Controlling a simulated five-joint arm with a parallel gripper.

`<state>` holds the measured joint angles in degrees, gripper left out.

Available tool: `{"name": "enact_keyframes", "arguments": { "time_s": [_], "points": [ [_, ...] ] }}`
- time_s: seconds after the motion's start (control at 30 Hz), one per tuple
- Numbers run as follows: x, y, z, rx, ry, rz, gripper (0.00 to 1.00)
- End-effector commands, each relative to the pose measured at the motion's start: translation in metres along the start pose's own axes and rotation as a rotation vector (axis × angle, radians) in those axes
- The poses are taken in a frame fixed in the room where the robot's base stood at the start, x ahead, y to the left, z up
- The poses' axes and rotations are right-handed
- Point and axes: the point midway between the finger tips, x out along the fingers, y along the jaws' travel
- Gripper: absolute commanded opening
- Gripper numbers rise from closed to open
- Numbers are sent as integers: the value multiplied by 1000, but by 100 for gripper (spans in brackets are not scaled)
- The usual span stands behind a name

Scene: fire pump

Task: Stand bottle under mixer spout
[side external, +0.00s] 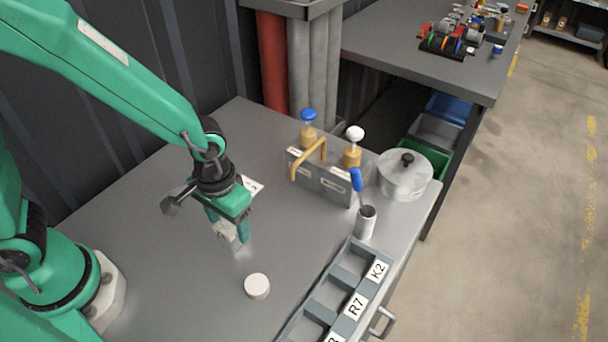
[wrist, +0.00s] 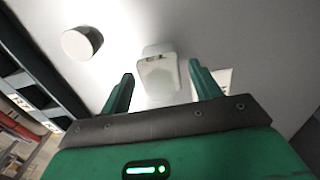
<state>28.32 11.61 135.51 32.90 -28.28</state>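My gripper (side external: 228,229) points down low over the grey bench at its middle. Its two green fingers are apart. In the wrist view, a pale, whitish object (wrist: 158,72), which looks like a small bottle, shows between the fingertips with a gap on each side. In the side view it is partly hidden by the fingers, and I cannot tell how it stands. Two bottles with amber contents, one blue-capped (side external: 308,128) and one white-topped (side external: 353,147), stand at a grey caddy with a yellow handle (side external: 319,180). I cannot make out a mixer spout.
A white round disc or cap (side external: 257,286) lies on the bench in front of my gripper. A compartment tray labelled K2 and R7 (side external: 352,290) lies along the right edge. A lidded silver pot (side external: 404,178) and a cup with a blue-handled tool (side external: 366,222) stand farther back.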

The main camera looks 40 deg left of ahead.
Motion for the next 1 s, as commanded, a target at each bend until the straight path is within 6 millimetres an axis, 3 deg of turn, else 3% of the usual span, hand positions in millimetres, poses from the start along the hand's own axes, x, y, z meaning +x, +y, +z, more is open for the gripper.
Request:
{"name": "enact_keyframes", "arguments": {
  "time_s": [0.47,1.0],
  "points": [
    [-14,0,-1,0,3,2,63],
    [-88,0,-1,0,4,2,63]
  ]
}}
